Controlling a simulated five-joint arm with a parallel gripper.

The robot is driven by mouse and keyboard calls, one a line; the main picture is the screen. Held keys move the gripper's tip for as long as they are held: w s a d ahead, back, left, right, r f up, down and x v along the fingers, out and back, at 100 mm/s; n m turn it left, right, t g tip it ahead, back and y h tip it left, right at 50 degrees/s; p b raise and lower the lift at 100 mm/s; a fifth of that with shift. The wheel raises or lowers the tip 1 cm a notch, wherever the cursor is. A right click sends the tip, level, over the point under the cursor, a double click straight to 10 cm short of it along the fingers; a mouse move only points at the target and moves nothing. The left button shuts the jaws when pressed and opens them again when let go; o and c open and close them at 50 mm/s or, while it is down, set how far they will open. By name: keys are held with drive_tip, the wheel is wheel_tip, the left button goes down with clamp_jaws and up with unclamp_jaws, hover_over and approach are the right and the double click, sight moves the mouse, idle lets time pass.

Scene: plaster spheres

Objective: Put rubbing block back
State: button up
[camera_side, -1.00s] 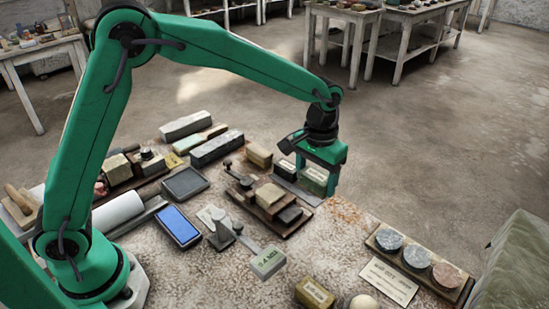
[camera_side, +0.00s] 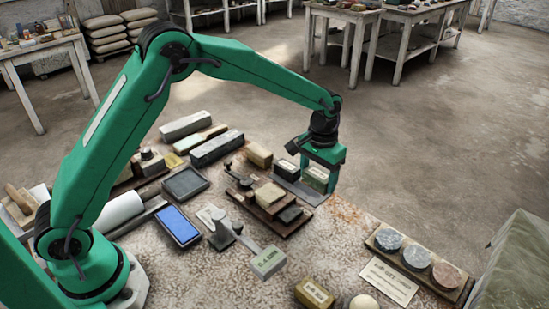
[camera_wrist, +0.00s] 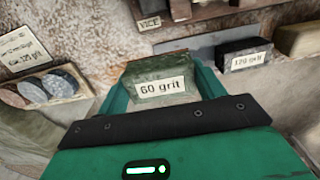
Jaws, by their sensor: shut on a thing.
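The rubbing block, a greenish-grey stone with a white "60 grit" label (camera_wrist: 161,87), is between my gripper's jaws in the wrist view. My gripper (camera_side: 319,172) is shut on it and points down at the far right end of a grey strip (camera_side: 298,190). The held block (camera_side: 315,180) shows between the jaws in the side view. I cannot tell whether its underside touches the strip. A dark block labelled "120 grit" (camera_wrist: 236,58) stands beside it, apart from my gripper; it also shows left of my gripper in the side view (camera_side: 285,170).
A tan block (camera_side: 259,155) stands past the dark block. A wooden board with blocks (camera_side: 270,205) lies in front. A tray with three stone discs (camera_side: 418,257) lies at right, near a green cloth (camera_side: 515,260). The bench between my gripper and that tray is mostly bare.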

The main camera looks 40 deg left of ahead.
sight(312, 193)
drive_tip(key=w+a+f, duration=0.2)
drive_tip(key=a, duration=0.1)
drive_tip(key=shift+w+f, duration=0.2)
drive_tip(key=shift+w, duration=0.2)
drive_tip(key=shift+f, duration=2)
drive_tip(key=shift+f, duration=0.1)
drive_tip(key=o, duration=0.8)
drive_tip(key=shift+c, duration=0.2)
wheel_tip(312, 193, up, 12)
